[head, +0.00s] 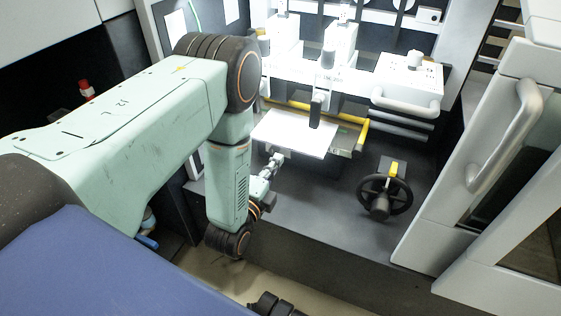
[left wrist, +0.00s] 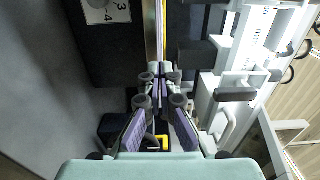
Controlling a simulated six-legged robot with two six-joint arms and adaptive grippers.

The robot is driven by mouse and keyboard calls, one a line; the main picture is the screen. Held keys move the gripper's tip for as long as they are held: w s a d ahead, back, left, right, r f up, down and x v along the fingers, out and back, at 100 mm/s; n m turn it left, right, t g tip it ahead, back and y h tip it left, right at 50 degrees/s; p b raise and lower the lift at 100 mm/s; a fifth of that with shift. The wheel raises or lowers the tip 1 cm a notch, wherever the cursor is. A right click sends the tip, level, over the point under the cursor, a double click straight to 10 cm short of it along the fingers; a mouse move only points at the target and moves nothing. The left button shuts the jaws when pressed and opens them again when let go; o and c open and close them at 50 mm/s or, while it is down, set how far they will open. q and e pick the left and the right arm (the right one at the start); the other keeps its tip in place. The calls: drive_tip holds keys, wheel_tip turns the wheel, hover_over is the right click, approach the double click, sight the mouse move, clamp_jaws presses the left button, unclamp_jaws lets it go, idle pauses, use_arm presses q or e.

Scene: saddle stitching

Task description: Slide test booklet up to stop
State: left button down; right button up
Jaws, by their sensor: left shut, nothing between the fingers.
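The test booklet (head: 297,134) is a flat white sheet lying on the machine's feed table, below the stitching heads. My left gripper (head: 276,159) is shut and empty at the booklet's near left edge; I cannot tell whether it touches it. In the left wrist view the closed fingertips (left wrist: 160,68) meet at the lower end of a thin pale and yellow strip, which may be the booklet and table seen edge-on. A dark upright piece (head: 316,110) stands at the booklet's far side; I cannot tell whether it is the stop.
A yellow-ended rail (head: 362,133) runs beside the feed table. A black handwheel (head: 385,196) is on the machine front to the right. A white door with a handle (head: 505,130) bounds the right side. The dark panel between gripper and handwheel is clear.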

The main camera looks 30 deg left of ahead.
sight(286, 148)
use_arm(q)
drive_tip(key=w+b, duration=0.1)
drive_tip(key=w, duration=0.2)
drive_tip(key=shift+w+a, duration=0.1)
drive_tip(key=shift+w, duration=1.85)
drive_tip(key=shift+a, duration=0.1)
